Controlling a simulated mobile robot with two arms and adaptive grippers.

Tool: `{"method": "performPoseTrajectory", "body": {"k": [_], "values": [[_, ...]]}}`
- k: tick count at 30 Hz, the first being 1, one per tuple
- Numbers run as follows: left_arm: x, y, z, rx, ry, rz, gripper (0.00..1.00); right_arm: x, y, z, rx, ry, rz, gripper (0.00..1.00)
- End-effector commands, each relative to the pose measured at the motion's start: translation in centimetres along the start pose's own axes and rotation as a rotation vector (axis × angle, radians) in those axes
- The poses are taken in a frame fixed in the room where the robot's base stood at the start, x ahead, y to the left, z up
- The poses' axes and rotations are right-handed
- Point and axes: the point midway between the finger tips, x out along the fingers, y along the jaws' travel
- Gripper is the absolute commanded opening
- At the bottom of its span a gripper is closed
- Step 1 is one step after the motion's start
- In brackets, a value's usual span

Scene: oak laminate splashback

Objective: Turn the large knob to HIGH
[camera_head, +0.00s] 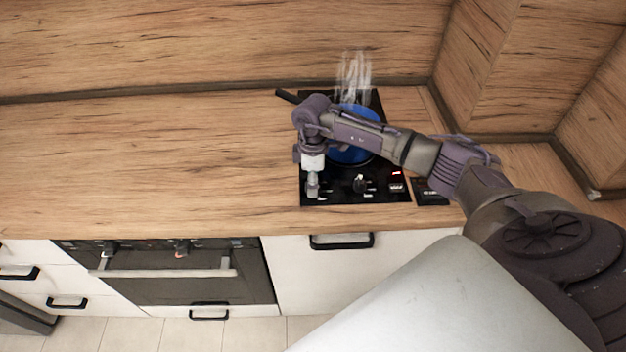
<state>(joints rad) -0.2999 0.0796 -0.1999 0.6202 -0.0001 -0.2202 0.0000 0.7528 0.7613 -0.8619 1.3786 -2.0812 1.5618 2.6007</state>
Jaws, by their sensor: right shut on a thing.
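My right gripper (312,190) points down at the front left of the black cooktop (335,194). It is shut on a knob there, which its fingers almost wholly hide; this appears to be the large knob. Its pointer and the HIGH mark cannot be made out. A second, dark knob (359,183) stands free to the right on the same front panel, with small white markings around it. My left gripper is not in view.
A blue pan (349,155) with a dark handle (288,96) sits on the cooktop behind my right arm, with steam (354,75) above it. A small red display (397,174) glows at the right. The wooden counter (150,160) is clear to the left.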

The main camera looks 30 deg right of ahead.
Motion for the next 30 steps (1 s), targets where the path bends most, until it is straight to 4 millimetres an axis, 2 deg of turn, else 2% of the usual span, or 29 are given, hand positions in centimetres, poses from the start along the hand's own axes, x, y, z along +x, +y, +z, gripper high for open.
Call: {"method": "performPoseTrajectory", "body": {"k": [15, 16, 20, 30], "values": [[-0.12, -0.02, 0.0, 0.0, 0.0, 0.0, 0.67, -0.22, 0.19, -0.04, 0.024, 0.005, 0.005, 0.09], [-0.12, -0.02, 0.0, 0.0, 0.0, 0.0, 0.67, -0.22, 0.19, -0.04, 0.024, 0.005, 0.005, 0.46], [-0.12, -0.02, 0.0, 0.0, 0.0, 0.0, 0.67, -0.19, 0.16, -0.04, 0.023, 0.004, 0.004, 0.67], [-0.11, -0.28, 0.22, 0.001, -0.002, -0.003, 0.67, -0.21, 0.07, -0.02, 0.021, 0.003, 0.002, 0.69]]}}
